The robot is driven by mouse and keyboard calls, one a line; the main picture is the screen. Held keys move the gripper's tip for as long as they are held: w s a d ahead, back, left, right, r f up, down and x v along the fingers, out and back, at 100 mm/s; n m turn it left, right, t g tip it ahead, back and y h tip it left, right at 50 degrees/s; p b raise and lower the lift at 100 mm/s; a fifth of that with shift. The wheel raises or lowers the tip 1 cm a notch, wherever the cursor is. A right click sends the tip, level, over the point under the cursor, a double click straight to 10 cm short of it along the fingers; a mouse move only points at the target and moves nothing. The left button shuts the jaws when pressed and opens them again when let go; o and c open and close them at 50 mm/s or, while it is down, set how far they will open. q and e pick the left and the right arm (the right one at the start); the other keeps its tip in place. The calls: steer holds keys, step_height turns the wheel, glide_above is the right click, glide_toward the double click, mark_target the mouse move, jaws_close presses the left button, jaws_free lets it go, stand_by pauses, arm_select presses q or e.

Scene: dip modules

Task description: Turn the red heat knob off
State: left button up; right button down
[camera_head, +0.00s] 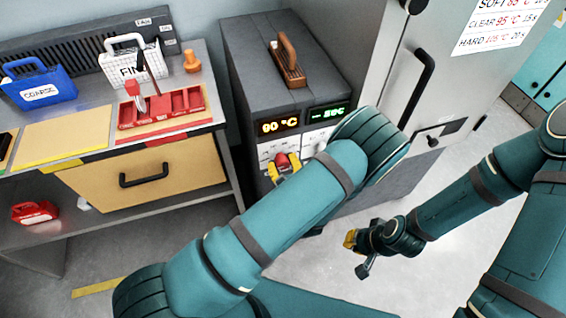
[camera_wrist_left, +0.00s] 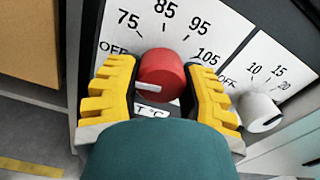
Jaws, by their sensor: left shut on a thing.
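The red heat knob (camera_wrist_left: 163,72) sits on a white dial panel (camera_wrist_left: 225,38) marked OFF, 75, 85, 95 and 105. My left gripper (camera_wrist_left: 160,92) is shut on it, with ribbed yellow fingers on both sides. The knob's white mark shows on its lower left side; OFF is printed to the upper left. In the head view, the red knob (camera_head: 282,160) is on the front of the grey oven-like unit (camera_head: 250,75), partly hidden by my left gripper (camera_head: 285,170). My right gripper (camera_head: 356,250) hangs over the floor, empty as far as I see.
A white knob (camera_wrist_left: 259,112) with its own scale is right of the red one. An orange display (camera_head: 278,126) and a green display (camera_head: 328,113) are above the knobs. A brown handle (camera_head: 287,60) tops the unit. A workbench (camera_head: 215,95) with baskets stands at left.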

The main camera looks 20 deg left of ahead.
arm_select(q)
steer(key=o, duration=1.2)
steer(key=v, duration=1.2)
steer(key=shift+a, duration=0.1)
